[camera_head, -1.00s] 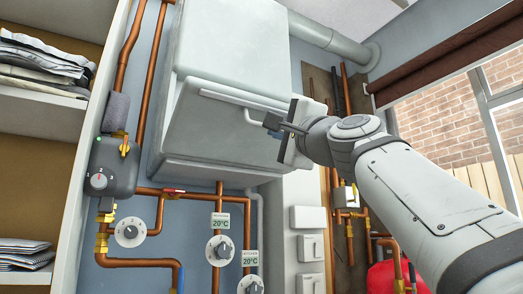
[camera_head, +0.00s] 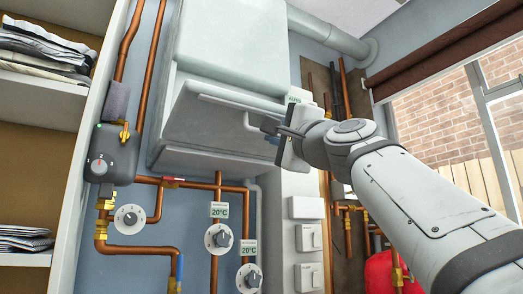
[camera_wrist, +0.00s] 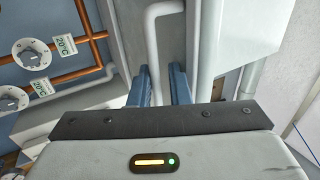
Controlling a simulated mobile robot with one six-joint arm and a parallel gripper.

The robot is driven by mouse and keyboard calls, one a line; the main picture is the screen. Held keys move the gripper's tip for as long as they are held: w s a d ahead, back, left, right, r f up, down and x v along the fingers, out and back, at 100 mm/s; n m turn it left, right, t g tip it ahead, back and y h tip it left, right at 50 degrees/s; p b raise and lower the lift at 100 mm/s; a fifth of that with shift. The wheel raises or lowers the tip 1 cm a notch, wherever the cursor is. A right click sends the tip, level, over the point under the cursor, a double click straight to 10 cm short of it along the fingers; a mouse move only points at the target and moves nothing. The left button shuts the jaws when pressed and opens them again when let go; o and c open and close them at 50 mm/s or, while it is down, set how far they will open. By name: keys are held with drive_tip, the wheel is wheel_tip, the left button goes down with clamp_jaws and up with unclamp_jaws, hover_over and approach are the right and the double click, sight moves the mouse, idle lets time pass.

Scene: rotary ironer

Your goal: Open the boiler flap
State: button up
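The white boiler (camera_head: 228,40) hangs on the wall, upper middle of the head view. My gripper (camera_head: 275,130) is at the handle's right end. In the wrist view, the handle rod (camera_wrist: 154,50) runs between my gripper's two blue fingers (camera_wrist: 160,86), close to the left finger. A gap shows at the right finger, so the gripper looks open around the rod.
Copper pipes with dials (camera_head: 218,238) and a grey valve unit (camera_head: 108,155) are below and left of the boiler. White switches (camera_head: 308,237) are below my gripper. Shelves with folded cloth (camera_head: 45,50) stand at left, a window (camera_head: 440,120) at right.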

drive_tip(key=shift+o, duration=1.3)
drive_tip(key=shift+s+r, duration=0.15)
drive_tip(key=shift+s, duration=0.05)
drive_tip(key=b+v, duration=0.2)
drive_tip(key=v, duration=0.5)
drive_tip(key=shift+s+d+f, duration=0.15)
drive_tip(key=shift+s+f, duration=0.1)
drive_tip(key=shift+s, duration=0.05)
drive_tip(key=shift+c, duration=0.2)
